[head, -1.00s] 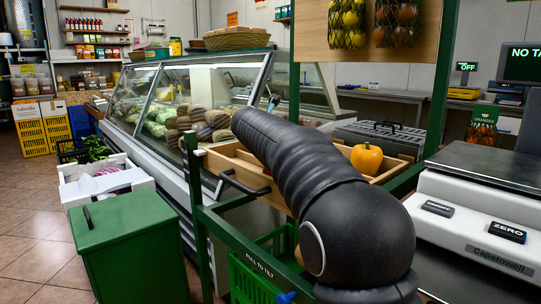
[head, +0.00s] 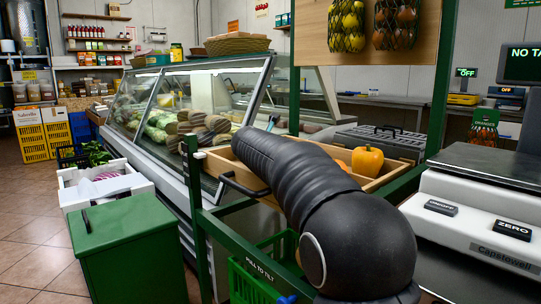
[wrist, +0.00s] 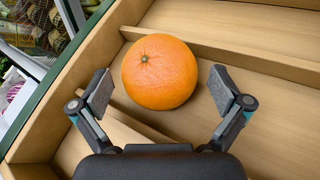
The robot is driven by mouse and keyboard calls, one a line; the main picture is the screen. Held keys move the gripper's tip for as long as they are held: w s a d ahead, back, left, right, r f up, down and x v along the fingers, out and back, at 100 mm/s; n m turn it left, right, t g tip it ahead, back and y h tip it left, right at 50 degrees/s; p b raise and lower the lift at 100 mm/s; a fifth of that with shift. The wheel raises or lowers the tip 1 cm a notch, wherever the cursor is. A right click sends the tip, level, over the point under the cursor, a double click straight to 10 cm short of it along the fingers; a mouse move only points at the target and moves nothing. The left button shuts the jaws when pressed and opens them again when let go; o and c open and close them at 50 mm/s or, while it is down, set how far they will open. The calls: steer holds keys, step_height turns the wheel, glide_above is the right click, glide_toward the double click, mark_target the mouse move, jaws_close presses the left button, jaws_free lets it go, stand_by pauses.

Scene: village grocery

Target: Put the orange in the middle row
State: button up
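The orange (wrist: 160,72) is in the wrist view, between the fingers of my gripper (wrist: 160,92). The fingers are open, with a gap on each side of the fruit. The orange appears in the space between two dividers of the wooden tray (wrist: 260,101); whether it touches the floor there I cannot tell. In the head view the tray (head: 228,165) is mostly behind my arm, which hides my gripper. A small orange patch (head: 343,166) shows past the arm, probably the orange.
A yellow-orange pepper (head: 367,160) stands in the tray to the right of my arm. Green posts frame the tray. A scale (head: 470,215) stands at the right, a green bin (head: 128,245) at the left, and a glass counter (head: 190,110) behind.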

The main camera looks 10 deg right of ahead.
steer(key=shift+r, duration=0.15)
steer(key=shift+s+a+r, duration=0.1)
steer(key=shift+s+a, duration=0.05)
steer(key=shift+s, duration=0.2)
steer(key=v, duration=1.1)
steer(key=shift+s, duration=0.1)
